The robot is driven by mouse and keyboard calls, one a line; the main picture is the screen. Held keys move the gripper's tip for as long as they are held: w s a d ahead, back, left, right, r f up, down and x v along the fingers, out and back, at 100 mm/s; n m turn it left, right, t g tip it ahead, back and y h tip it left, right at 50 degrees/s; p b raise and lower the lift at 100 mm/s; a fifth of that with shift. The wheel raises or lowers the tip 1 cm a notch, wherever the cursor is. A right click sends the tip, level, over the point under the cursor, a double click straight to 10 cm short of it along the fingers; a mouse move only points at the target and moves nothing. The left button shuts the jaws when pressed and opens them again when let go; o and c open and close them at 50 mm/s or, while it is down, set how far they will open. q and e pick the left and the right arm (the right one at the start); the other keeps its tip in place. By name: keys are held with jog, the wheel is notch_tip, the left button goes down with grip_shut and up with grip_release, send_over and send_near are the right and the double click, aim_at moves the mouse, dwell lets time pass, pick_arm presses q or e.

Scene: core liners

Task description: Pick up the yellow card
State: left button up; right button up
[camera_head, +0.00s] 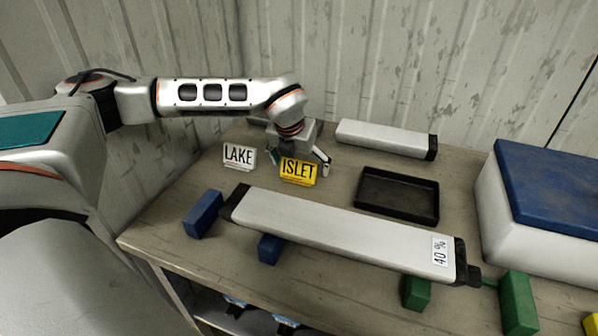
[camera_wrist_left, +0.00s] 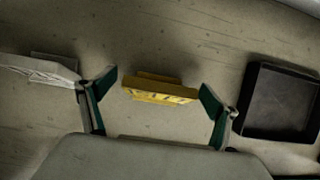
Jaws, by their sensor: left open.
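The yellow card (camera_head: 298,171) reads "ISLET" and stands on the table beside a white card (camera_head: 239,156) that reads "LAKE". My left gripper (camera_head: 300,158) is just behind the yellow card in the head view, its fingers spread. In the left wrist view the yellow card (camera_wrist_left: 159,89) sits between the open fingertips of my left gripper (camera_wrist_left: 158,90), with a gap on each side. The white card (camera_wrist_left: 40,70) lies just outside the left finger there; I cannot tell whether they touch. My right gripper is in neither view.
A black tray (camera_head: 397,195) stands right of the cards. A long grey core liner (camera_head: 340,228) marked "40 %" lies in front, near blue (camera_head: 203,214) and green (camera_head: 416,292) blocks. A shorter liner (camera_head: 381,136) lies behind. A blue-lidded white box (camera_head: 535,235) stands at right.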

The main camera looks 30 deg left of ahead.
pick_arm(q)
jog(key=c, duration=1.2)
